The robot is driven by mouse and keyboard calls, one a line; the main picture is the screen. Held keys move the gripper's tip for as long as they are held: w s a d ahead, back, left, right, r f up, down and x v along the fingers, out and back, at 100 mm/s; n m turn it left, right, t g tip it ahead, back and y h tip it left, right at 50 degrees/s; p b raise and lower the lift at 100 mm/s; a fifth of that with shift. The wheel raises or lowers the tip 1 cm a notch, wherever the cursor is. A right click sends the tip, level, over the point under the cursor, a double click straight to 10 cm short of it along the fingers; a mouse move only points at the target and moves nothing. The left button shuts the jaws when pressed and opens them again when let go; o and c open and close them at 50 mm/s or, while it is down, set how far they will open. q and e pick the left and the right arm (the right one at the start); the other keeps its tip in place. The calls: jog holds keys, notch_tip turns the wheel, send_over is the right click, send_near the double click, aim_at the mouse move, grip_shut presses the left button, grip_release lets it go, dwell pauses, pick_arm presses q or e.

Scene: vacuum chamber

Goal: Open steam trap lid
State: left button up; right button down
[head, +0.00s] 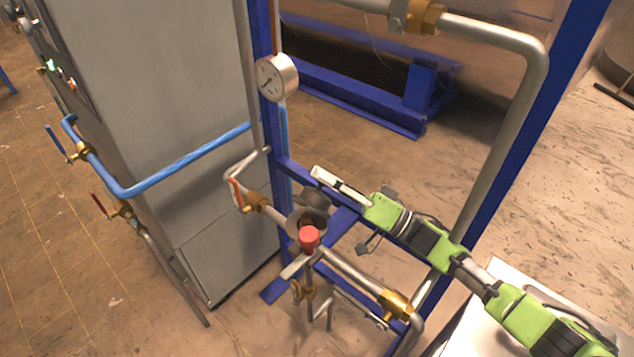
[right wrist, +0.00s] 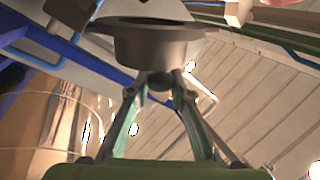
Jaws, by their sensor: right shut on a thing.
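The steam trap (head: 296,222) is a round metal body in the pipe run, low in the middle of the head view. Its dark grey lid (head: 317,197) shows at the trap's upper back side. In the right wrist view the lid (right wrist: 152,48) is a dark round piece with a wide rim and a small round knob (right wrist: 159,82). My right gripper (head: 328,186) reaches in from the right. Its fingertips are closed around the knob in the right wrist view (right wrist: 159,88). How far the lid stands from the trap is hard to tell. My left gripper is not in view.
A red cap (head: 309,238) sits in front of the trap. A red-handled valve (head: 250,200), a pressure gauge (head: 276,77) and a blue frame (head: 262,50) stand close by. A grey cabinet (head: 185,100) fills the left. Floor is open at the right.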

jog(key=w+d+f+m+t+h+b, duration=0.3)
jog(key=w+d+f+m+t+h, duration=0.1)
jog(key=m, duration=1.1)
jog(key=shift+w+d+f+t+h+b, duration=0.3)
jog(key=shift+w+d+f+t+b, duration=0.15)
jog(key=shift+t, duration=0.85)
jog(key=shift+m, duration=0.3)
jog(key=c, duration=2.1)
grip_release()
jog(key=shift+r, duration=0.1)
notch_tip(320, 180, up, 10)
jog(key=shift+f, duration=0.1)
